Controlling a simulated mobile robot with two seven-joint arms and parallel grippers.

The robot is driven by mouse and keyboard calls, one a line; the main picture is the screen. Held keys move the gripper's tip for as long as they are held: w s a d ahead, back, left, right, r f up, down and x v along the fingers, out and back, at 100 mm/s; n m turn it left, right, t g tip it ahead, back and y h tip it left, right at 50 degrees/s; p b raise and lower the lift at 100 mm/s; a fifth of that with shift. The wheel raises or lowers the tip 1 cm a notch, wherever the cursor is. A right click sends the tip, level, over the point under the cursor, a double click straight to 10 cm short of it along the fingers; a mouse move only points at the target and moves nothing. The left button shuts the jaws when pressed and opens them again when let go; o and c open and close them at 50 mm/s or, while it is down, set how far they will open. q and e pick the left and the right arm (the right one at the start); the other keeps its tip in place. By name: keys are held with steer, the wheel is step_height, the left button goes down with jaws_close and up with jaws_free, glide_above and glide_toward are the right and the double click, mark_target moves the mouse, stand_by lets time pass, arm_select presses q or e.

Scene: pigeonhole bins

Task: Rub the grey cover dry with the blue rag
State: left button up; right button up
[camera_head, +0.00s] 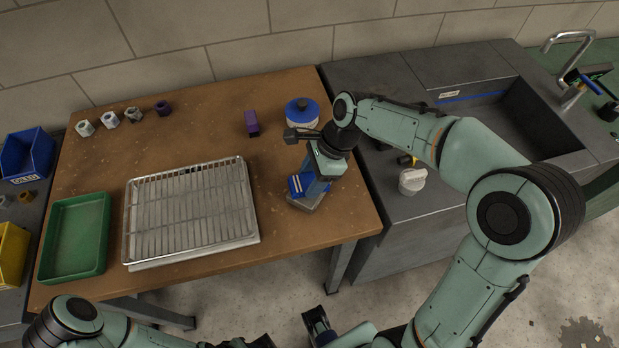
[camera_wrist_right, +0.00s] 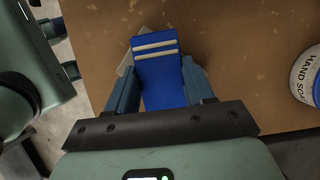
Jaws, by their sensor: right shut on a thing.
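The blue rag (camera_head: 296,186) has pale stripes and is held in my right gripper (camera_head: 312,186), over the right part of the wooden table. In the right wrist view the rag (camera_wrist_right: 160,72) sits between the two fingers of my right gripper (camera_wrist_right: 160,85), which is shut on it. The grey cover (camera_head: 305,204) lies flat under the rag, mostly hidden; a pale corner of the cover (camera_wrist_right: 125,64) shows beside the rag. Whether rag and cover touch is unclear. Part of my left arm shows at the bottom edge; its gripper's jaws cannot be made out clearly.
A wire rack on a tray (camera_head: 252,238) and a green tray (camera_head: 103,262) fill the table's left and middle. A hand soap tub (camera_head: 302,120) with a blue lid and a purple block (camera_head: 251,123) stand behind. Several nuts line the back left. A sink (camera_head: 548,125) is right.

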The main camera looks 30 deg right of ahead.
steer(key=shift+a, duration=0.15)
steer(key=shift+w+a+f, duration=0.1)
steer(key=shift+a, duration=0.45)
steer(key=shift+p, duration=0.3)
steer(key=shift+d, duration=0.2)
steer(key=shift+s+d, duration=0.2)
steer(key=shift+d, duration=0.45)
steer(key=shift+a, duration=0.15)
steer(key=shift+w+a+p, duration=0.2)
steer(key=shift+a+p, duration=0.3)
steer(key=shift+a, duration=0.2)
